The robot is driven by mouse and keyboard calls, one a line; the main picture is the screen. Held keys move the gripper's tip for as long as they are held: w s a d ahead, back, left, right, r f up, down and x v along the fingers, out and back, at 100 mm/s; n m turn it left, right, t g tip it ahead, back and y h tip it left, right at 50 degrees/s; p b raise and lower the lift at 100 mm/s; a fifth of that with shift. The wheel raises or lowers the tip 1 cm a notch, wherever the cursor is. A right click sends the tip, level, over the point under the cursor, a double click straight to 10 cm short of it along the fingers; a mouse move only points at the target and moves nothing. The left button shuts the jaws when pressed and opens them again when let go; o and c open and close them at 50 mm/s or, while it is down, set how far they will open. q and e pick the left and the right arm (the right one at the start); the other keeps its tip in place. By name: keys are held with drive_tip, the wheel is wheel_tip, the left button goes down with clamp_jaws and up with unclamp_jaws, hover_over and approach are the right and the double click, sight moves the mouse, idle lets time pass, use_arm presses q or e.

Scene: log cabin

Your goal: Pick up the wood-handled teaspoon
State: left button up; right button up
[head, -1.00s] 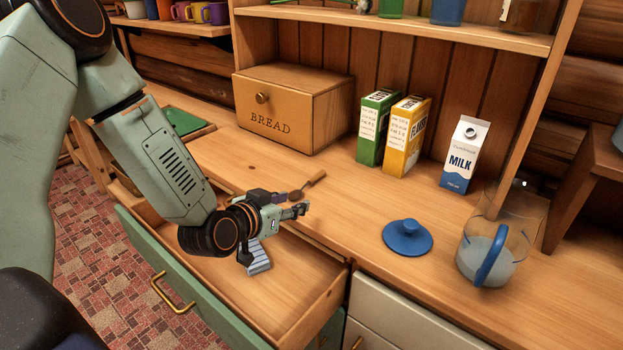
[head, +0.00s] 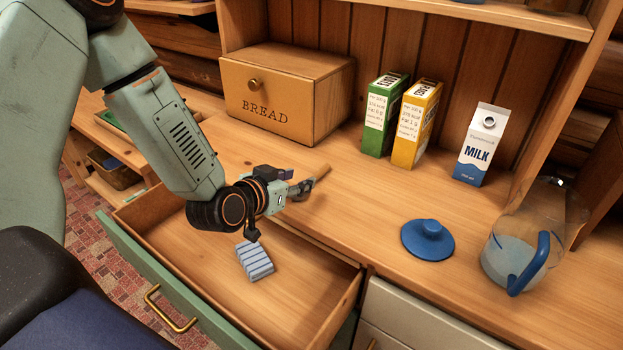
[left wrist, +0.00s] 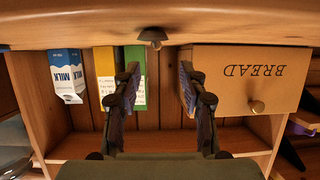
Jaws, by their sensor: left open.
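The wood-handled teaspoon (head: 321,172) lies on the counter in front of the bread box. In the head view its light wooden handle shows beyond my left gripper (head: 301,188), which hides most of its bowl. In the left wrist view, which is upside down, a small dark spoon bowl (left wrist: 152,35) shows against the counter, ahead of and between the fingers. My left gripper (left wrist: 158,82) is open and empty, low over the counter's front edge by the drawer. I cannot tell whether it touches the spoon. My right gripper is not in view.
An open drawer (head: 210,287) below my left arm holds a grey-blue ridged block (head: 255,260). The bread box (head: 285,98), green box (head: 378,125), yellow box (head: 415,130) and milk carton (head: 478,150) stand behind. A blue lid (head: 427,240) and glass jug (head: 520,255) are to the right.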

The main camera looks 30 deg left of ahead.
sight(314, 176)
use_arm(q)
drive_tip(key=shift+w+d+f, duration=0.15)
drive_tip(key=shift+w+d, duration=0.05)
drive_tip(key=shift+w, duration=0.1)
drive_tip(key=b+x, duration=0.1)
drive_tip(key=x, duration=0.4)
drive_tip(key=shift+w+f+b, duration=0.15)
drive_tip(key=shift+f+b, duration=0.1)
drive_tip(key=shift+b, duration=0.1)
drive_tip(key=shift+w+f, duration=0.1)
drive_tip(key=shift+w, duration=0.15)
drive_tip(key=shift+w+d, duration=0.2)
drive_tip(key=shift+d, duration=0.15)
drive_tip(key=shift+a, duration=0.25)
drive_tip(key=c, duration=0.4)
drive_tip(key=shift+d, duration=0.15)
drive_tip(key=c, duration=0.4)
clamp_jaws()
